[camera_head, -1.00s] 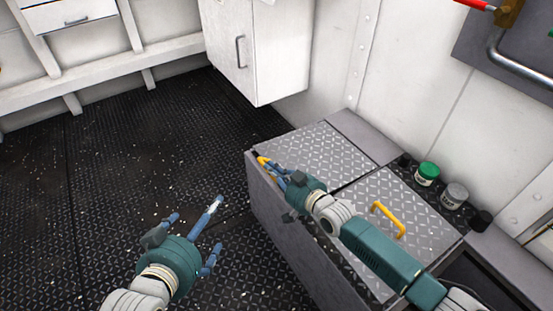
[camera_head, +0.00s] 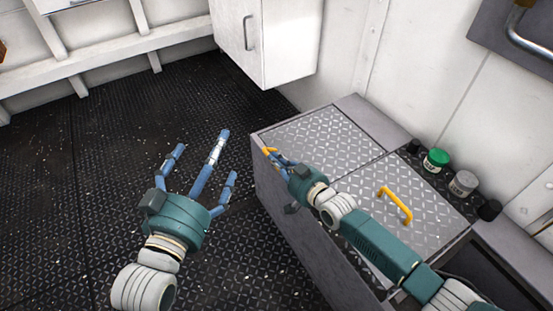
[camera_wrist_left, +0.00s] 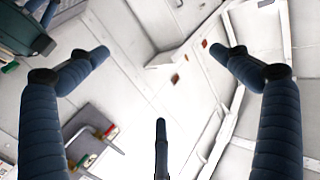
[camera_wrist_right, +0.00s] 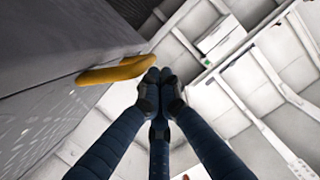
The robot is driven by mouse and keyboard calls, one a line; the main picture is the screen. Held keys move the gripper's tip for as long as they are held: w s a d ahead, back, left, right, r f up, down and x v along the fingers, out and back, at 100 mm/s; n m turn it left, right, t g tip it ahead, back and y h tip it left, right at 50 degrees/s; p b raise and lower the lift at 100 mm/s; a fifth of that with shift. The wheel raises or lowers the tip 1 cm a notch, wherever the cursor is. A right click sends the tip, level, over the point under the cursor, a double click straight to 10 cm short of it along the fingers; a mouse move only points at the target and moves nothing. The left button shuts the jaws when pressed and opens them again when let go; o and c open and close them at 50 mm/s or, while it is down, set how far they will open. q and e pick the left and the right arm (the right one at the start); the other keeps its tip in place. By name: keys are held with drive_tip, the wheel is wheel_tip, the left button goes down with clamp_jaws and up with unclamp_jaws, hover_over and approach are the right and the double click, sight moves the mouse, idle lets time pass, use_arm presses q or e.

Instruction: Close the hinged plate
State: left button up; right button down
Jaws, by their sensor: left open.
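Two diamond-patterned metal plates lie flat on top of a grey box; I see the far plate (camera_head: 318,140) and the near plate (camera_head: 430,215), which has a yellow handle (camera_head: 396,204). Another yellow handle (camera_head: 269,151) shows at the far plate's left edge, and also in the right wrist view (camera_wrist_right: 115,71). My right gripper (camera_head: 272,156) is at this handle. In the right wrist view its fingertips (camera_wrist_right: 155,76) are together beside the handle's end, with nothing visible between them; contact is unclear. My left gripper (camera_head: 212,153) is open and empty above the floor, left of the box.
A green-lidded jar (camera_head: 436,160), a grey-lidded jar (camera_head: 463,184) and dark lids stand along the wall side of the box. A white cabinet (camera_head: 285,45) hangs beyond the box. The dark floor (camera_head: 90,190) to the left is clear.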

drive_tip(key=shift+s+f, duration=0.25)
drive_tip(key=shift+f, duration=0.2)
drive_tip(key=r, duration=0.1)
drive_tip(key=p, duration=0.1)
drive_tip(key=r+p, duration=0.1)
drive_tip(key=shift+w+d+r, duration=0.15)
drive_tip(key=shift+w+r, duration=0.1)
drive_tip(key=shift+r, duration=0.1)
use_arm(q)
drive_tip(key=s+a+f+g+y+p, duration=0.1)
drive_tip(key=s+a+f+g, duration=0.1)
drive_tip(key=s+f+g, duration=0.45)
drive_tip(key=s+a+f+g+y+p, duration=0.1)
drive_tip(key=s+a+f+g+y, duration=0.2)
drive_tip(key=f, duration=0.7)
drive_tip(key=s+a+f+g+p, duration=0.2)
drive_tip(key=s+g+p, duration=0.1)
drive_tip(key=s, duration=0.7)
drive_tip(key=shift+s+f+n+g, duration=0.15)
drive_tip(key=shift+n+g, duration=0.25)
drive_tip(key=shift+g, duration=0.35)
use_arm(e)
drive_tip(key=r+v, duration=0.2)
drive_tip(key=v, duration=0.8)
